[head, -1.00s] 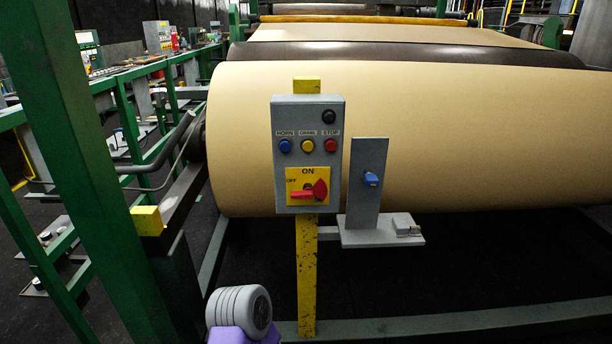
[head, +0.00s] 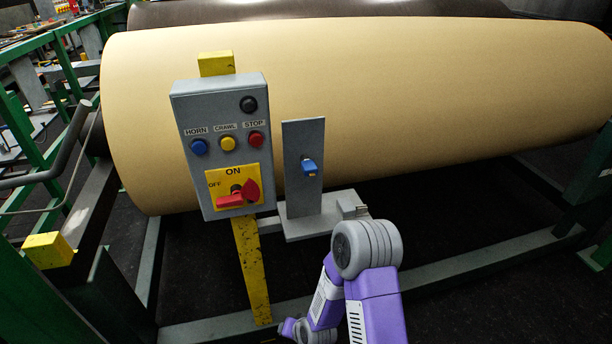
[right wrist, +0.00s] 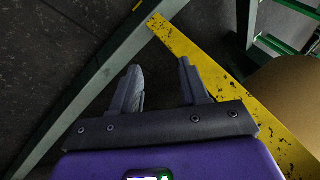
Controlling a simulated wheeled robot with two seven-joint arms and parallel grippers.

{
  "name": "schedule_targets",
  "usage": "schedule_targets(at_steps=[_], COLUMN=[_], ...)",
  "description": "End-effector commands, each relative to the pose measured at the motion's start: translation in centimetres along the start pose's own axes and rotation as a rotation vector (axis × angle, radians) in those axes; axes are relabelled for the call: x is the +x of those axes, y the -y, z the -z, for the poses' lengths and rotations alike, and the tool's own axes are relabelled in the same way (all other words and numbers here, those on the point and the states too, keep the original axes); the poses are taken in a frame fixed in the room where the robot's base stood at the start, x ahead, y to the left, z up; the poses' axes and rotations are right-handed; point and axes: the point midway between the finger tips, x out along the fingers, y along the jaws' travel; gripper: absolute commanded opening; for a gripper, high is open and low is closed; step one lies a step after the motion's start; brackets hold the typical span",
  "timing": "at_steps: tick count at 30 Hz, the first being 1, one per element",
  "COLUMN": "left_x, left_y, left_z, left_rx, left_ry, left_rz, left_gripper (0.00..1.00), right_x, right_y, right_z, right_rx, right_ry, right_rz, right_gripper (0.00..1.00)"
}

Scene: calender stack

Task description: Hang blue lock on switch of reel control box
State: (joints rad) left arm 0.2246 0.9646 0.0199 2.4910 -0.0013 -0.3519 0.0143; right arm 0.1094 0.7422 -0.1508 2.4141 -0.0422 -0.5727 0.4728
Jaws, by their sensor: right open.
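The blue lock (head: 309,167) hangs on the upright grey plate (head: 304,140) beside the control box. The grey reel control box (head: 222,145) stands on a yellow post, with a red switch (head: 238,195) on its yellow ON/OFF panel. The switch handle lies toward OFF. In the head view, my purple and grey right arm is low in front of the stand, its gripper out of sight. In the right wrist view, my right gripper (right wrist: 162,88) is open and empty, pointing at the dark floor near the yellow post (right wrist: 205,62). My left gripper is in neither view.
A large tan paper reel (head: 400,90) fills the space behind the box. The grey plate's base (head: 315,218) juts out with a small grey block (head: 352,206) on it. A floor-level frame rail (head: 450,272) crosses in front. Green railings (head: 45,105) stand at left.

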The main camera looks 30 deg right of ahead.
Motion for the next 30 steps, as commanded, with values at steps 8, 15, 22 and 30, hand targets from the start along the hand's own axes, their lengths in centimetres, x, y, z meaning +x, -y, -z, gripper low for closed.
schedule_targets(at_steps=[8, 15, 22, 30], left_x=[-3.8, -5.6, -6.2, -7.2], left_y=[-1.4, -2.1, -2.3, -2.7], left_z=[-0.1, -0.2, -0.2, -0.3], left_rx=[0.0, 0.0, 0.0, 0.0], left_ry=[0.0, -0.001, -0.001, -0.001], left_rz=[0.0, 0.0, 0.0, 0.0], left_gripper=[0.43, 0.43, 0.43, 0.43], right_x=[-12.4, -23.8, -28.1, -27.3], right_y=[8.2, 11.8, 12.6, 13.4], right_z=[19.5, 28.7, 31.4, 33.2], right_rx=[0.436, 0.701, 0.79, 0.792], right_ry=[-0.492, -0.689, -0.733, -0.734], right_rz=[0.351, 0.7, 0.844, 0.849], right_gripper=[0.45, 0.45, 0.45, 0.45])
